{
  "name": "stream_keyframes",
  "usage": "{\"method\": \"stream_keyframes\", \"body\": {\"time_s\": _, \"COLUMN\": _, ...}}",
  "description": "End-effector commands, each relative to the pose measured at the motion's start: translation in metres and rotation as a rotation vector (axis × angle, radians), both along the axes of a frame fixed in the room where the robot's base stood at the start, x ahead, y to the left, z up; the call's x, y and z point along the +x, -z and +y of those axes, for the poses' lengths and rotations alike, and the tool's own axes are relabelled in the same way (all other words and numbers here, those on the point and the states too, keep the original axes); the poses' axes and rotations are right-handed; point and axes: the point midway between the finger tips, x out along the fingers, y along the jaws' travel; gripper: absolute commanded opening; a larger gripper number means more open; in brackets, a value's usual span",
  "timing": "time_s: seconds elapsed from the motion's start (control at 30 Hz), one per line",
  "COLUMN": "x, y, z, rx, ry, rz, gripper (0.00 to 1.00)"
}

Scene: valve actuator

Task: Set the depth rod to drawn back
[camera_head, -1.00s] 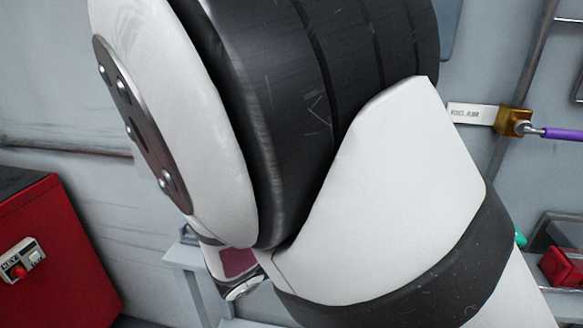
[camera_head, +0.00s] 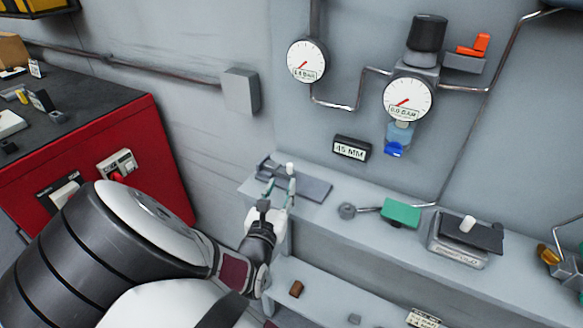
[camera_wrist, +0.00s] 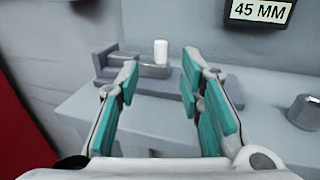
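A grey slide fixture (camera_head: 315,188) lies on the left end of the wall bench, with a white upright knob (camera_head: 290,168) on it. In the wrist view the knob (camera_wrist: 160,52) stands on a grey block that runs left to an upright end piece. A display (camera_head: 351,149) on the wall above reads 45 MM. No part is labelled as the depth rod. My gripper (camera_wrist: 160,85) is open and empty, its teal fingers spread wide. The knob appears between and beyond the fingertips, with no contact visible. The head view also shows my gripper (camera_head: 281,188) at the fixture.
Gauges and pipes are on the wall above. A red cabinet (camera_head: 150,170) stands left. A lower shelf holds small parts.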

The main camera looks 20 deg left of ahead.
Motion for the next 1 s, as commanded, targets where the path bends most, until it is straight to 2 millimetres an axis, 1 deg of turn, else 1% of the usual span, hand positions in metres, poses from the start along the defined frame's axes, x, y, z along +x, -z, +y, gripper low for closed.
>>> {"method": "stream_keyframes", "body": {"time_s": 0.03, "x": 0.014, "y": 0.002, "z": 0.002, "rx": 0.002, "ry": 0.001, "rz": -0.002, "gripper": 0.34}}
{"method": "stream_keyframes", "body": {"time_s": 0.2, "x": 0.047, "y": 0.003, "z": 0.008, "rx": 0.003, "ry": 0.002, "rz": -0.003, "gripper": 0.34}}
{"method": "stream_keyframes", "body": {"time_s": 0.3, "x": 0.063, "y": 0.003, "z": 0.011, "rx": 0.001, "ry": 0.001, "rz": -0.001, "gripper": 0.34}}
{"method": "stream_keyframes", "body": {"time_s": 0.43, "x": 0.079, "y": 0.002, "z": 0.014, "rx": 0.001, "ry": 0.001, "rz": -0.001, "gripper": 0.34}}
{"method": "stream_keyframes", "body": {"time_s": 0.6, "x": 0.09, "y": 0.0, "z": 0.016, "rx": 0.002, "ry": 0.002, "rz": 0.0, "gripper": 0.34}}
{"method": "stream_keyframes", "body": {"time_s": 0.9, "x": 0.092, "y": -0.001, "z": 0.017, "rx": 0.001, "ry": 0.002, "rz": 0.0, "gripper": 0.34}}
{"method": "stream_keyframes", "body": {"time_s": 0.93, "x": 0.092, "y": -0.001, "z": 0.017, "rx": 0.001, "ry": 0.001, "rz": 0.0, "gripper": 0.32}}
{"method": "stream_keyframes", "body": {"time_s": 0.97, "x": 0.092, "y": 0.0, "z": 0.017, "rx": 0.001, "ry": 0.002, "rz": 0.0, "gripper": 0.25}}
{"method": "stream_keyframes", "body": {"time_s": 1.0, "x": 0.091, "y": 0.0, "z": 0.017, "rx": 0.001, "ry": 0.001, "rz": 0.0, "gripper": 0.16}}
